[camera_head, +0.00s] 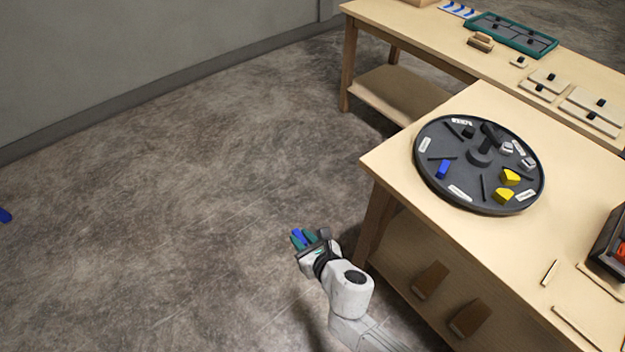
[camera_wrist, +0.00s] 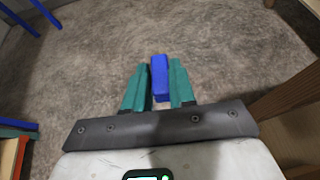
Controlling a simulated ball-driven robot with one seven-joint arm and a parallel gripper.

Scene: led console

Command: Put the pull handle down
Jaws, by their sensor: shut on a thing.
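The pull handle appears to be the small blue block held at my gripper (camera_head: 303,236). The blue handle (camera_head: 298,235) shows between the teal fingers in the head view. In the wrist view the blue handle (camera_wrist: 159,80) stands between the two teal fingers of my gripper (camera_wrist: 159,68), its far end reaching slightly past their tips. My gripper is shut on it, over open floor to the left of the near table. No surface touches the handle. The part of the handle deepest between the fingers is partly hidden.
The near wooden table (camera_head: 395,160) carries a round dark sorting tray (camera_head: 455,185) with blue, yellow, grey and black pieces. A dark box (camera_head: 610,245) stands at its right. The back table (camera_head: 440,40) holds a teal tray (camera_head: 512,34) and wooden plates.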

